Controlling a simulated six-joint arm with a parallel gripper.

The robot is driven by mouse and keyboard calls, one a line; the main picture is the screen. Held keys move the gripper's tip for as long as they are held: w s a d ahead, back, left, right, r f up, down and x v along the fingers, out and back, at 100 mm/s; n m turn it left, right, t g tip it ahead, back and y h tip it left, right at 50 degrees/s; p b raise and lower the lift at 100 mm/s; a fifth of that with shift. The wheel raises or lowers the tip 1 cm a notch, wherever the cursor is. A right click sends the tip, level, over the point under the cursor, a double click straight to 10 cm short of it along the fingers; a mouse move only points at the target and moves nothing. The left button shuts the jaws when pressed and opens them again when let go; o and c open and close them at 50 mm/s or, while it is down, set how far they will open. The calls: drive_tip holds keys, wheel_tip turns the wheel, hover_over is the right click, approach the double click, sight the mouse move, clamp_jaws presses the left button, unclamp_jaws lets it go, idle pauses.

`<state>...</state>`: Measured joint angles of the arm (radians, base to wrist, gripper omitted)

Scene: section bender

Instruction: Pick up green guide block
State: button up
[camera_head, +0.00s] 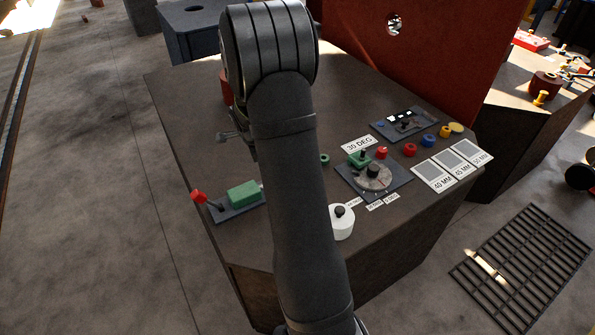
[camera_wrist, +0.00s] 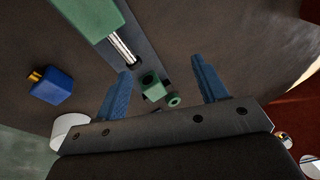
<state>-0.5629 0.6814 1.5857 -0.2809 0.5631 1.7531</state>
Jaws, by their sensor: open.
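A small green block with a dark round hole (camera_wrist: 152,86) shows in the wrist view, at the end of a grey strip and between my fingers in the picture. It looks like the guide block, and I cannot tell its gap to the fingers. A green ring (camera_wrist: 173,100) is beside it. A larger green block (camera_wrist: 92,14) with a bright metal rod is on the same strip. My gripper (camera_wrist: 160,68) is open, its two blue fingers apart with nothing held. In the head view my arm hides the fingers. A green block (camera_head: 243,194) sits on a grey base there.
The bench holds a dial plate (camera_head: 374,178), a white cylinder with a black knob (camera_head: 341,222), a red-tipped lever (camera_head: 199,196), several coloured rings and white label cards (camera_head: 434,175). A tall red panel (camera_head: 430,50) stands behind. The bench's left rear is mostly clear.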

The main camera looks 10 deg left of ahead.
drive_tip(key=w+d+r+n+g+h, duration=0.1)
drive_tip(key=w+d+r+n+h, duration=0.1)
drive_tip(key=d+r+h, duration=0.3)
drive_tip(key=shift+y, duration=0.6)
drive_tip(key=x, duration=0.5)
drive_tip(key=d+x, duration=0.1)
drive_tip(key=x, duration=0.4)
drive_tip(key=shift+s+d+f, duration=0.1)
drive_tip(key=shift+d+f, duration=0.05)
drive_tip(key=shift+d, duration=0.15)
drive_tip(key=shift+w+a+x, duration=0.1)
drive_tip(key=shift+x, duration=1.45)
drive_tip(key=shift+w+a+x, duration=0.1)
drive_tip(key=shift+a+x, duration=0.05)
drive_tip(key=shift+x, duration=1.35)
drive_tip(key=c, duration=1.4)
drive_tip(key=shift+o, duration=0.2)
